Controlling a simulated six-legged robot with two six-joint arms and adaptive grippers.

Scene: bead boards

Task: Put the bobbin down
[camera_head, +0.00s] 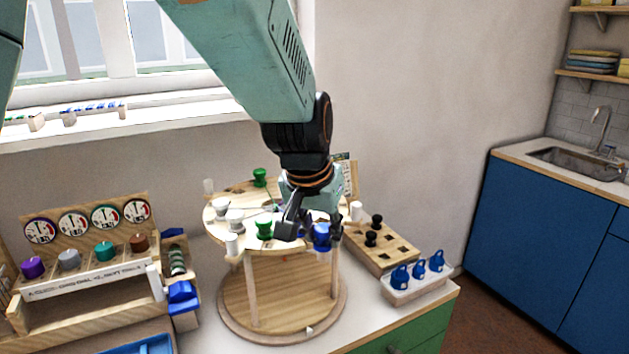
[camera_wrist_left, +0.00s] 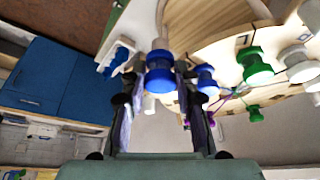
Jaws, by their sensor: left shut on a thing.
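My left gripper (camera_head: 308,226) reaches down over the right front rim of a round two-tier wooden stand (camera_head: 282,277). It is shut on a blue bobbin (camera_head: 322,234), which also shows between the fingers in the left wrist view (camera_wrist_left: 160,74). The bobbin is at the rim of the upper disc; I cannot tell whether it touches the stand. Another blue bobbin (camera_wrist_left: 205,78) shows just beyond the right finger in the wrist view. Green bobbins (camera_head: 264,229) and white bobbins (camera_head: 235,219) sit around the upper disc. My right gripper is not in view.
A wooden block with holes (camera_head: 392,257) holding black bobbins (camera_head: 371,238) stands right of the stand. A white tray with blue pieces (camera_head: 418,287) is in front of it. A wooden rack with dials (camera_head: 92,283) stands at the left. The wall is close behind.

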